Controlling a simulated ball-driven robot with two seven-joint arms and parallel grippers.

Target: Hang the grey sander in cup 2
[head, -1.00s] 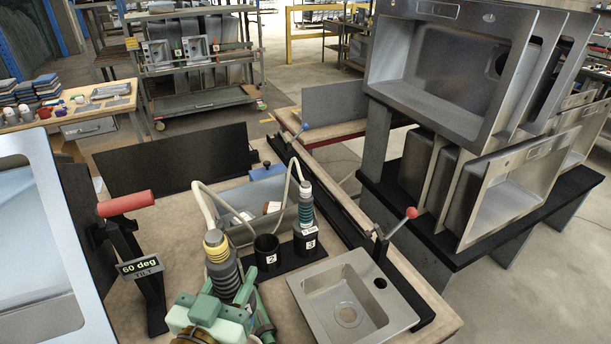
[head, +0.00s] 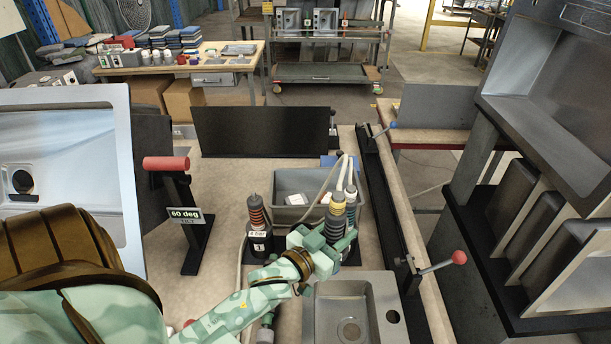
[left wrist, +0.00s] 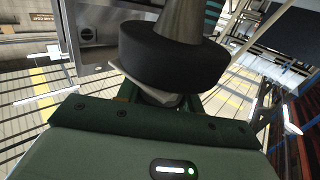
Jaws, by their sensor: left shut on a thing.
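The sander stands roughly upright near the cup row. In the left wrist view the grey sander (left wrist: 181,20) has a wide black round part (left wrist: 175,56) just beyond my jaws. Cup 2 is hidden behind my gripper and forearm, so I cannot tell whether the sander is above it or in it. Cup 1 (head: 262,248) holds an orange-ringed tool (head: 257,214). A teal-ringed tool (head: 351,200) stands just right of the sander. My right gripper is out of view.
A grey bin (head: 290,184) stands behind the cups. A small sink (head: 383,290) lies at front right, beside a black rail with a red-knobbed lever (head: 440,264). A tilted sink (head: 65,150) and red-handled stand (head: 180,200) are at left.

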